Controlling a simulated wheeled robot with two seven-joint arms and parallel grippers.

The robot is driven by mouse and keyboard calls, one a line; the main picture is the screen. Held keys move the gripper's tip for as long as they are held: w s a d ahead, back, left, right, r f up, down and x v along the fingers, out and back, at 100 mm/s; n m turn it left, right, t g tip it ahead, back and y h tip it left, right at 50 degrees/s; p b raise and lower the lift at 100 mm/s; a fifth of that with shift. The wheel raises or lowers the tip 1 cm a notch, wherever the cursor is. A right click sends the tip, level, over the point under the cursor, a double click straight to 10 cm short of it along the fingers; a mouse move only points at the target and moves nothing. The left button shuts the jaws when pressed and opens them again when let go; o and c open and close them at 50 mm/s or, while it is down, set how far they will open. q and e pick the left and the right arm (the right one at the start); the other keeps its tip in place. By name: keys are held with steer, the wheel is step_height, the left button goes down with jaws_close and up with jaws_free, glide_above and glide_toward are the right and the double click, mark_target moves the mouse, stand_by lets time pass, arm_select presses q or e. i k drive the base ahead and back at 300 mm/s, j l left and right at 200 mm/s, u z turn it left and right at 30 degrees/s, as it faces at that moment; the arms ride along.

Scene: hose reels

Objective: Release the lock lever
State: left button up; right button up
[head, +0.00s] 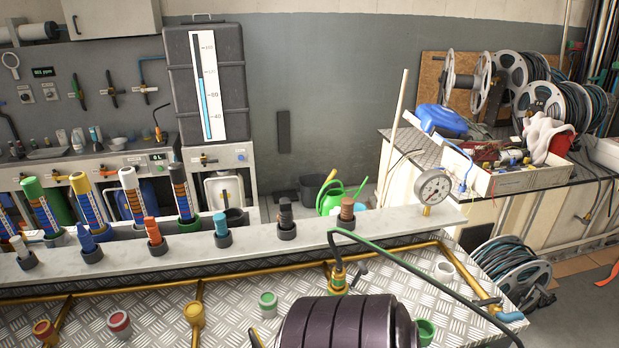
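No part is clearly marked as the lock lever. A thin dark and yellow rod (256,338) shows at the bottom edge, left of a large dark ribbed drum (340,325). The drum is cut off by the bottom edge, and I cannot tell whether a lever belongs to it. Neither of my grippers shows in the head view.
A raised rail (180,262) with several coloured plugs crosses the bench, with a pressure gauge (433,188) at its right end. Brass pipe (480,285) and coloured caps (268,304) stand on the plate. Hose reels (540,98) sit on a side table.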

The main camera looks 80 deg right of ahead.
mark_target(362, 270)
steer(key=k+z, duration=0.1)
steer(key=z, duration=2.55)
steer(key=k+j+u, duration=0.2)
steer(key=k, duration=0.2)
steer(key=k+j+u, duration=0.25)
steer(key=k, duration=0.2)
steer(key=i+l, duration=0.25)
steer(key=i, duration=0.25)
